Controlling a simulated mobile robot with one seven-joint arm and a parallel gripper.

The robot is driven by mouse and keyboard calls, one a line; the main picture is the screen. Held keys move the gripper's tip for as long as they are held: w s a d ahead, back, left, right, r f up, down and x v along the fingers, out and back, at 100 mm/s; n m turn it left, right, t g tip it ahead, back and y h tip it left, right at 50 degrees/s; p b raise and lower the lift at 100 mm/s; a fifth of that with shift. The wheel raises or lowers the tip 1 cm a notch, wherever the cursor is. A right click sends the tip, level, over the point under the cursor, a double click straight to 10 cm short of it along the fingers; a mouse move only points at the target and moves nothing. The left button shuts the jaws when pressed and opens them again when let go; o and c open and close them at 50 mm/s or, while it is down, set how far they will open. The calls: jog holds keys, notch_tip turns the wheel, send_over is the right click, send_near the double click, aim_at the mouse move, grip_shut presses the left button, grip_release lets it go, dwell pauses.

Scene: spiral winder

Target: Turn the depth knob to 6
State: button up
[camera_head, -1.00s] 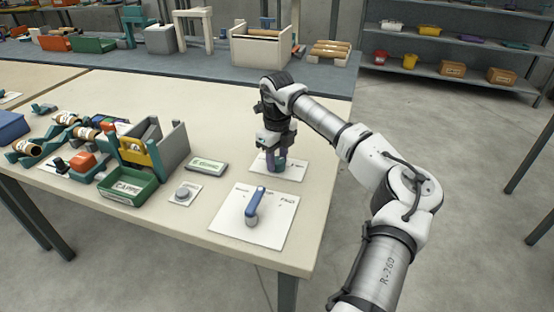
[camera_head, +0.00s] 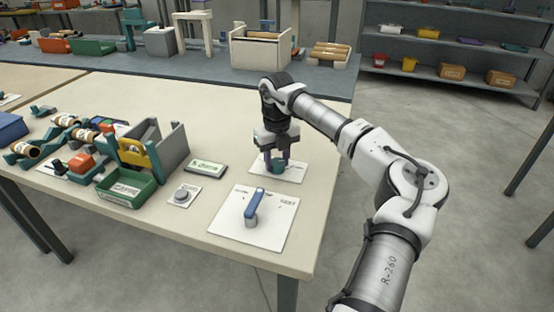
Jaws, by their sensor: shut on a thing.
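The depth knob (camera_head: 278,168), as I take it, is a small teal knob on a white plate (camera_head: 298,171) near the right side of the table. My gripper (camera_head: 277,162) points straight down over it. Its two purple fingers stand to the left and right of the knob and are shut on it. The fingers hide part of the knob. The plate's markings are too small to read, so I cannot tell the knob's setting.
In front, a lever with a blue handle (camera_head: 254,203) stands on a larger white plate (camera_head: 276,235). A grey button (camera_head: 182,193), a green-lettered display (camera_head: 206,167) and a green bin (camera_head: 127,190) lie to the left. Table behind the knob is clear.

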aim_at(277, 161)
jog(key=o, duration=1)
notch_tip(277, 161, up, 14)
jog(key=b, duration=0.1)
